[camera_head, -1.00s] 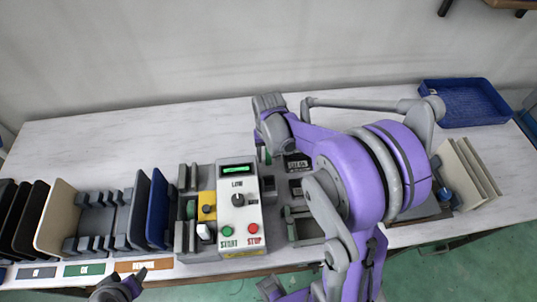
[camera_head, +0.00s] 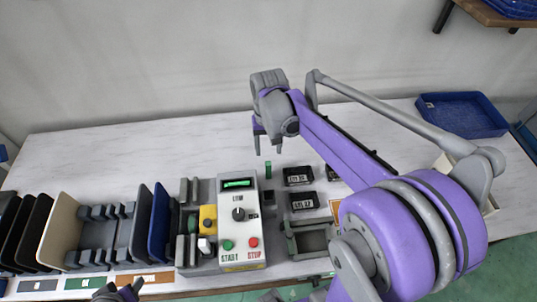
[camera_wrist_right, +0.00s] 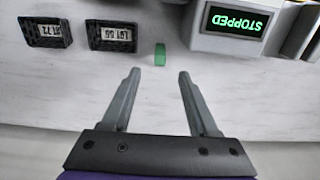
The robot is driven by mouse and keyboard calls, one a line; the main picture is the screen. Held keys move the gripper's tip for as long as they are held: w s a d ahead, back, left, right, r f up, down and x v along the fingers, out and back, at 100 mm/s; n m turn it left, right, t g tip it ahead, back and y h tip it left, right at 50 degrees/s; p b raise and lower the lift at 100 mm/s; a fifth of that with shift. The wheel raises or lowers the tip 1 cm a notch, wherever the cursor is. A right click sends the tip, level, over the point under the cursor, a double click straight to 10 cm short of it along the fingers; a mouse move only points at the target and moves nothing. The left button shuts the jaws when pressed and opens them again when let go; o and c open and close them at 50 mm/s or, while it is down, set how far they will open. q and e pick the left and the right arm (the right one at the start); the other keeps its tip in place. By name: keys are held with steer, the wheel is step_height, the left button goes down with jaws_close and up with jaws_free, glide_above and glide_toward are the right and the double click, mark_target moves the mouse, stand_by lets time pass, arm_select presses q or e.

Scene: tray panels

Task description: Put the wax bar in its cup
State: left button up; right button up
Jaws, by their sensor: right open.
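A small green bar (camera_head: 268,169), which I take for the wax bar, stands on the table behind the white control box. It also shows in the right wrist view (camera_wrist_right: 160,54), just beyond the gap between the fingertips. My right gripper (camera_head: 267,150) is open and empty, just behind and above the bar; its two fingers also show in the right wrist view (camera_wrist_right: 159,76). A small dark square holder (camera_head: 268,198) sits beside the control box, in front of the bar; I cannot tell whether it is the cup. My left gripper (camera_head: 122,291) is partly cut off at the bottom edge.
The white control box (camera_head: 239,225) stands close to the bar; its display reads STOPPED in the right wrist view. Black labelled boxes (camera_head: 299,176) lie to the bar's right. A blue tray (camera_head: 462,116) is at the back right. The table's back left is clear.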

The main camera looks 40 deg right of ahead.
mark_target(269, 163)
step_height(269, 163, down, 11)
steer(key=shift+r+b, duration=0.2)
steer(key=shift+b, duration=0.1)
jaws_close()
stand_by(0.6)
